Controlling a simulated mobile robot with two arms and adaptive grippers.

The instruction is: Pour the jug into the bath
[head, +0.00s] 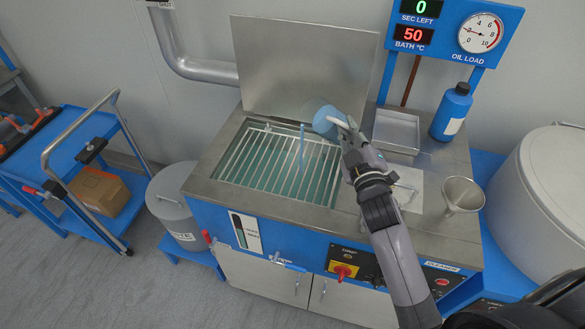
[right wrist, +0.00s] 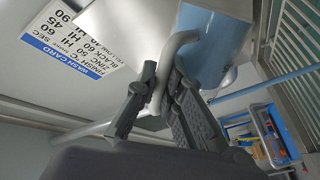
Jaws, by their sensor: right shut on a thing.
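My right gripper (head: 346,140) is shut on the pale handle of the jug; the handle also shows between the fingers in the right wrist view (right wrist: 165,85). The clear jug (head: 326,119), with bluish liquid, is tilted over the right back part of the bath (head: 262,200). It also shows in the right wrist view (right wrist: 208,50). A thin blue stream (head: 302,146) falls from the jug toward the bath. The bath is open, with greenish liquid under a wire rack (head: 262,160). My left gripper is not in view.
A raised steel lid (head: 300,65) stands behind the bath. A steel tray (head: 397,130), blue bottle (head: 453,110) and funnel (head: 461,193) stand to the right. The display (head: 412,36) reads 50 for bath. A lidded bin (head: 175,190) and blue cart (head: 100,140) are left.

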